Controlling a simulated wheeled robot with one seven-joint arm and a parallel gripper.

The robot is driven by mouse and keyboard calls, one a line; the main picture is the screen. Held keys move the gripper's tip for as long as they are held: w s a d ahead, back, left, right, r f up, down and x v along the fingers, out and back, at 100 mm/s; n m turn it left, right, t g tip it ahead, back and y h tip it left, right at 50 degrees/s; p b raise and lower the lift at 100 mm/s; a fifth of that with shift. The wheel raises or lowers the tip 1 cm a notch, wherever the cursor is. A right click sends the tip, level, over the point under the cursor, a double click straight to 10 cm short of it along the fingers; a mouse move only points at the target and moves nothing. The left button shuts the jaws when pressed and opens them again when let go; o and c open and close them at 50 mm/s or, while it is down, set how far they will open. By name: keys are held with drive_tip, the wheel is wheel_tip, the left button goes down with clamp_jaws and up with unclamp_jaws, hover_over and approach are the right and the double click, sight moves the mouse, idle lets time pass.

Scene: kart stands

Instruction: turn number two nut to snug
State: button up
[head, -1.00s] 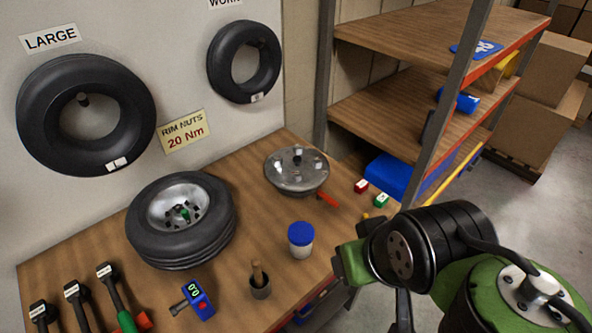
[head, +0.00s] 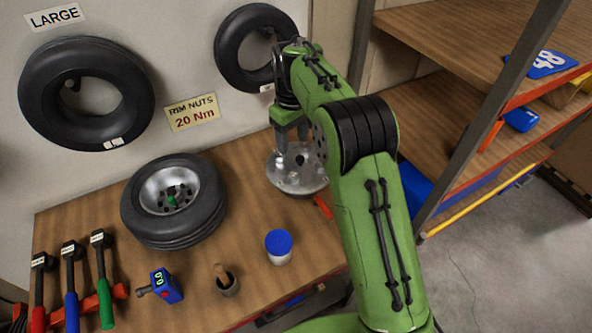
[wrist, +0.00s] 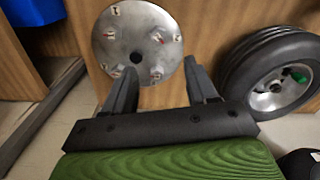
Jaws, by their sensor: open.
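The round metal plate (head: 290,181) sits on the wooden bench, with a red handle (head: 323,207) at its edge. In the wrist view the plate (wrist: 111,40) carries several small nuts with labels and marks around its face; the numbers are too small to read. I cannot tell whether the fingertips touch the plate. My arm covers part of its surroundings in the head view.
A tyre on a silver rim (head: 172,247) with a green piece lies left of the plate. Shelves (head: 455,120) rise at right.

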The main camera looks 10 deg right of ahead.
sight(294, 175)
wheel_tip(294, 175, down, 14)
drive_tip(key=shift+w+d+f+b, duration=0.1)
drive_tip(key=shift+w+d+b, duration=0.05)
drive_tip(key=shift+b, duration=0.5)
drive_tip(key=c, duration=1.1)
drive_tip(key=shift+o, duration=0.2)
